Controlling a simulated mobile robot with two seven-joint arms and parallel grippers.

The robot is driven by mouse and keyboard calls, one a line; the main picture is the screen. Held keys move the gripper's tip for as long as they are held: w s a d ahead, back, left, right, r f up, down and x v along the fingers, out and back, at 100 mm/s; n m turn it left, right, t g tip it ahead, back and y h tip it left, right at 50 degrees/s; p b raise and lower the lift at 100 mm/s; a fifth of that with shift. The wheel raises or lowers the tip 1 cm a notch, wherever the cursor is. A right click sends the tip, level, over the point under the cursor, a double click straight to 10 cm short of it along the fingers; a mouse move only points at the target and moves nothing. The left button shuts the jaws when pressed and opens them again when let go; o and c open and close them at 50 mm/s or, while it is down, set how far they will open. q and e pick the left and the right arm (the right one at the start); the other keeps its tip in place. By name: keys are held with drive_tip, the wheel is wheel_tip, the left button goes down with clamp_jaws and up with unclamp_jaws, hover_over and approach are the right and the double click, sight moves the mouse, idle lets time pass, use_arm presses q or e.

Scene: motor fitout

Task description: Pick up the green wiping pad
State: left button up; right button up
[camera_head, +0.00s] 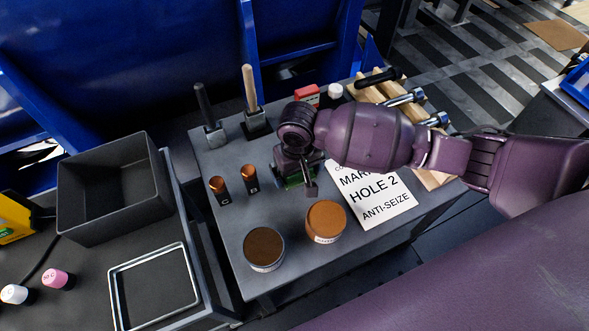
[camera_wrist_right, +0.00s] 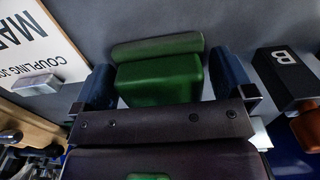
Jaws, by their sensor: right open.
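The green wiping pad (camera_wrist_right: 160,80) lies on the grey table in the right wrist view, between the two fingers of my right gripper (camera_wrist_right: 163,84). The fingers stand apart, one on each side of it; I cannot tell if they touch it. In the head view only a small dark green part of the pad (camera_head: 292,184) shows under my right gripper (camera_head: 297,180), and the rest is hidden by the hand. My left gripper is not in view.
The white sign (camera_head: 372,195) lies right of the hand. Two small black-and-brown pieces (camera_head: 220,188) stand left. Two round tins, brown (camera_head: 264,247) and orange (camera_head: 326,220), stand in front. Two upright-handled tools (camera_head: 251,100) stand behind. A grey bin (camera_head: 112,190) is at left.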

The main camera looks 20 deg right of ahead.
drive_tip(key=c, duration=0.8)
drive_tip(key=shift+o, duration=0.2)
